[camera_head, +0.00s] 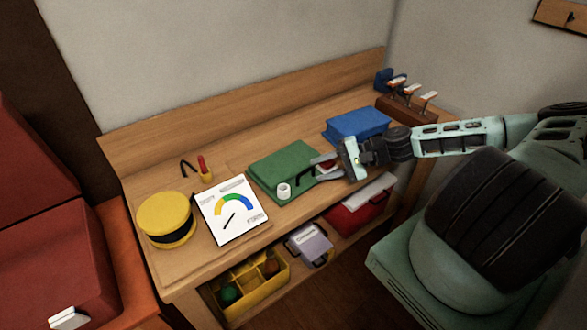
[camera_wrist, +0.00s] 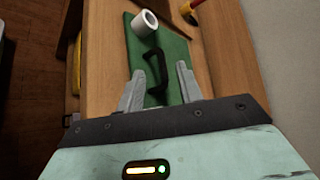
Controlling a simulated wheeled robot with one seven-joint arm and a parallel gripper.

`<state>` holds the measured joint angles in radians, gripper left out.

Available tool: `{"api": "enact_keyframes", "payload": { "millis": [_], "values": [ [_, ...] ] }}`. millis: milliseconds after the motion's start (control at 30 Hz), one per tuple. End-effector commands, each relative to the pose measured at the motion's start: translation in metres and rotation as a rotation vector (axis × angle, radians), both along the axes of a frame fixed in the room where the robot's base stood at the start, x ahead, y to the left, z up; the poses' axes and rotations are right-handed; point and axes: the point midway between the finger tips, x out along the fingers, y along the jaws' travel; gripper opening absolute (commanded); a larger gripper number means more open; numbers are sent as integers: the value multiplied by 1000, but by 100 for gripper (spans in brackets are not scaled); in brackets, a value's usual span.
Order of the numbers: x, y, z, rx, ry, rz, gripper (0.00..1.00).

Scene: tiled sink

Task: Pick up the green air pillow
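The green air pillow (camera_head: 280,160) appears as a flat green block with a black handle, lying on the wooden bench. It also shows in the wrist view (camera_wrist: 180,45), where the black handle (camera_wrist: 155,62) stands out on it. My gripper (camera_head: 319,172) reaches in from the right, over the pillow's right side. In the wrist view, my gripper (camera_wrist: 160,68) is open, with its two grey fingers apart on either side of the handle. Whether either finger touches the handle or pillow, I cannot tell. The fingers hide part of the pillow.
A white roll (camera_head: 284,191) sits at the pillow's front edge. A blue block (camera_head: 357,124) lies behind right, a gauge sheet (camera_head: 233,210) and yellow round object (camera_head: 166,217) to the left. A yellow bin (camera_head: 246,292) and red box (camera_head: 357,207) are below.

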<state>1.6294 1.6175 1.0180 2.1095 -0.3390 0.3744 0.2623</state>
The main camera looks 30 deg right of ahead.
Motion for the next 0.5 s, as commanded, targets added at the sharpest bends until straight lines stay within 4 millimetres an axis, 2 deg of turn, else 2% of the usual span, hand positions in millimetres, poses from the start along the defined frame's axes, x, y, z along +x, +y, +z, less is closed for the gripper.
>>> {"api": "enact_keyframes", "payload": {
  "millis": [67, 200, 500],
  "values": [
    [6, 13, 2, 5, 0, 5, 36],
    [16, 29, -6, 2, -1, 4, 36],
    [21, 36, -14, 0, -1, 1, 36]
  ]
}}
